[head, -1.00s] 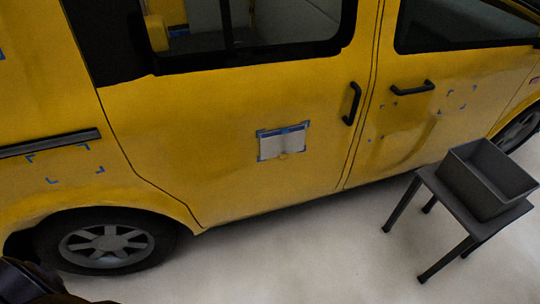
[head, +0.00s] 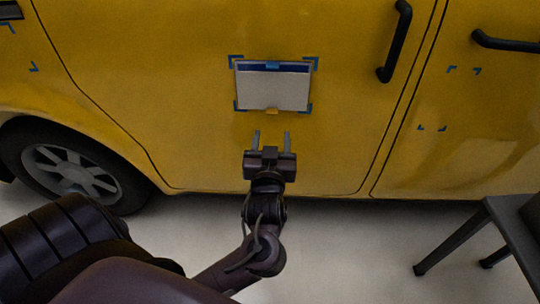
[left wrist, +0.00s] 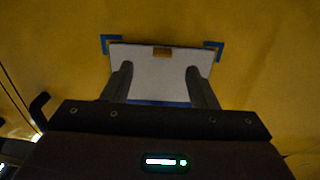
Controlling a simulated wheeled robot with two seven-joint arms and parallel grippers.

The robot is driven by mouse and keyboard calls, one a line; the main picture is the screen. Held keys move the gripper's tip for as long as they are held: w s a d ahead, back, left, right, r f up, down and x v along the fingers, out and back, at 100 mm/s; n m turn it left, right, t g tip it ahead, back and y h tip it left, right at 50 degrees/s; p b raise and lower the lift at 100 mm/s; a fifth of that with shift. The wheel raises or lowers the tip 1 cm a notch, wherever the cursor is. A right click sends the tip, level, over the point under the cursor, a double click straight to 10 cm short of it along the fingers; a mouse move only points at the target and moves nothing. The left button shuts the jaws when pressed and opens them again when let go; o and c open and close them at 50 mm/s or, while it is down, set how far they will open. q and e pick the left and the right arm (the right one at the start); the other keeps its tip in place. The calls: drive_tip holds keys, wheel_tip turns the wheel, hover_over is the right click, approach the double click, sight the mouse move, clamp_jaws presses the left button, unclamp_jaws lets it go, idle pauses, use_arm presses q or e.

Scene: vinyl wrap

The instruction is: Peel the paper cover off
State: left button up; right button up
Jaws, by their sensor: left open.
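The paper cover (head: 272,90) is a pale sheet with a dark blue band along its top, flat on the yellow van door. Blue corner marks surround it. A small tan tab (head: 272,111) sticks out at its lower edge, and a blue tape piece sits at its top middle. My left gripper (head: 272,135) is open and empty, just below the tab, fingers pointing up at it. In the left wrist view the cover (left wrist: 150,75) appears upside down, with the tab (left wrist: 161,52) between the fingertips in the picture, apart from them. My right gripper is not in view.
The yellow van door (head: 190,120) fills the background, with a black handle (head: 395,42) right of the cover. A dark table (head: 470,235) stands at the lower right. Other blue corner marks (head: 450,70) sit on the neighbouring panel. Pale floor is clear below.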

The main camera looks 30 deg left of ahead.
sight(272, 95)
use_arm(q)
drive_tip(key=x, duration=0.5)
drive_tip(key=b+x, duration=0.1)
drive_tip(key=x, duration=0.1)
drive_tip(key=shift+w+a+r, duration=0.2)
drive_tip(key=shift+a+r, duration=0.15)
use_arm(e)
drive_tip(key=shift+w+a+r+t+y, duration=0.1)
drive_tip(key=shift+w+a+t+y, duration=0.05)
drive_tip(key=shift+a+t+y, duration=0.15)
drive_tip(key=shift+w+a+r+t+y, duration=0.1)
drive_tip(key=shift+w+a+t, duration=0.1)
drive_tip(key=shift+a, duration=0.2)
use_arm(q)
clamp_jaws()
drive_tip(key=shift+s+d+p, duration=0.3)
drive_tip(key=shift+s+p, duration=0.15)
drive_tip(key=shift+s, duration=0.05)
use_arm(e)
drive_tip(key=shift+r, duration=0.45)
use_arm(q)
drive_tip(key=shift+s, duration=0.1)
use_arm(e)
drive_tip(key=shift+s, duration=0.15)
